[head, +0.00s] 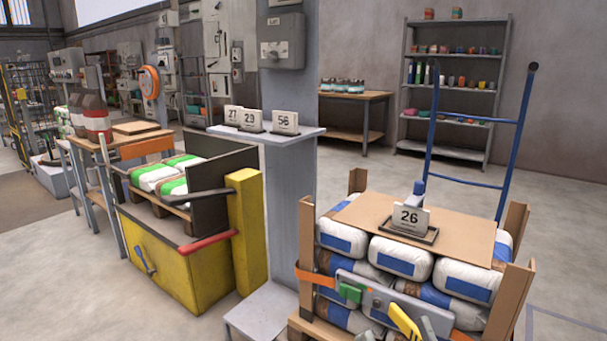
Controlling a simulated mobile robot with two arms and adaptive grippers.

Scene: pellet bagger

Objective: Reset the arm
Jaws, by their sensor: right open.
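My right gripper (417,327) shows only in part at the bottom edge of the head view, in front of the stacked bags. It is open, with nothing seen between its fingertips; most of it and its arm are outside the picture. It is close to a grey bar-shaped tool (380,298) with a green block, which lies across the front of the stack. I cannot tell whether the two touch. My left gripper is not in view.
White and blue bags (401,257) stand stacked between brown corner posts, topped by a cardboard sheet (465,228) with a "26" card (409,218). A blue hand truck (516,125) stands behind. A grey column (290,180) and yellow machine (185,270) stand left. Floor is clear at right.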

